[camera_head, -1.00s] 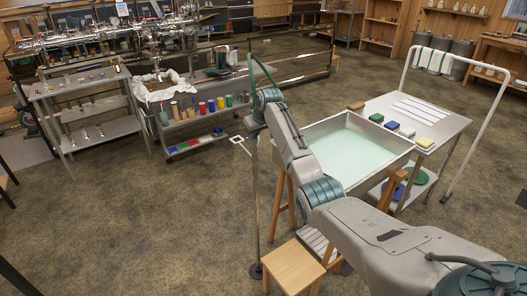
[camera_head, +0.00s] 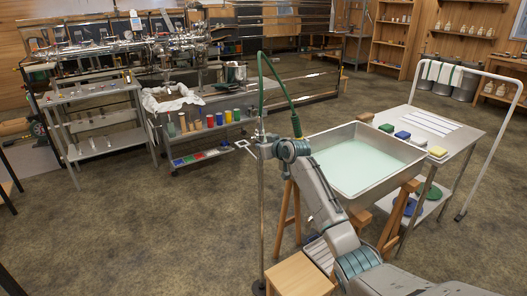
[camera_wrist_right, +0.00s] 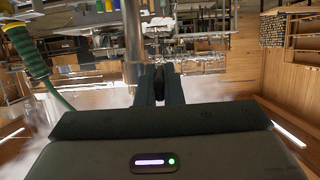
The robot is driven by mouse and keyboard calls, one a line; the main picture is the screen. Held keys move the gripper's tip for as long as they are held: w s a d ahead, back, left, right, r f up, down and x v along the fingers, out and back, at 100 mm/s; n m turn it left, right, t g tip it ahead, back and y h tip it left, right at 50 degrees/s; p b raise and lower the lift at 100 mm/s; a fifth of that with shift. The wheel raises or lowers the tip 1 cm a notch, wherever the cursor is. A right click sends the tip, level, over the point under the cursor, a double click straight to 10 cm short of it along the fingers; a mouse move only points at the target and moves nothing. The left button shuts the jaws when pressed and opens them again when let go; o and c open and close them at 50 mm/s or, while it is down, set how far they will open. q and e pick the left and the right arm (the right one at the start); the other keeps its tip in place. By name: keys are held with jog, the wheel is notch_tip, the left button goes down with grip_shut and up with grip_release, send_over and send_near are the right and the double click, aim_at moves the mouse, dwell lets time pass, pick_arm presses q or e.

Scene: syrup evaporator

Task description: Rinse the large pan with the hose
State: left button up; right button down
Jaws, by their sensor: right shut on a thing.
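The large pan (camera_head: 410,165) is a wide metal tray on wooden trestles in the head view, with pale green liquid across its bottom. In the head view the fingertips are hard to make out. My left gripper is not in view.
The metal pole (camera_head: 261,215) stands close to my right wrist. A wooden stool (camera_head: 300,275) is below my right arm. A steel table (camera_head: 450,135) with sponges and white strips adjoins the pan.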

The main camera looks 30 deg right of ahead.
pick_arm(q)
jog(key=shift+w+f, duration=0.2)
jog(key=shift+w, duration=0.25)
pick_arm(e)
jog(key=shift+w+r+t, duration=0.1)
jog(key=shift+r+t, duration=0.2)
jog(key=shift+r, duration=0.05)
jog(key=c, duration=1.8)
grip_release()
jog(key=shift+w, duration=0.15)
jog(key=shift+c, duration=0.2)
jog(key=shift+w+a+f, duration=0.1)
jog(key=shift+w+f, duration=0.1)
jog(key=shift+f, duration=0.15)
jog(key=shift+s+r+b, duration=0.1)
jog(key=shift+s+b, duration=0.2)
jog(key=shift+s, duration=0.35)
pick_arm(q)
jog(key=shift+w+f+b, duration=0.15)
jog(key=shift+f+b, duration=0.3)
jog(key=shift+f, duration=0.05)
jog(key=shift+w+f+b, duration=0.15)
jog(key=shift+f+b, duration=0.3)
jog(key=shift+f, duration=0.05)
pick_arm(e)
jog(key=v, duration=0.9)
jog(key=shift+s+r, duration=0.2)
jog(key=shift+r, duration=0.05)
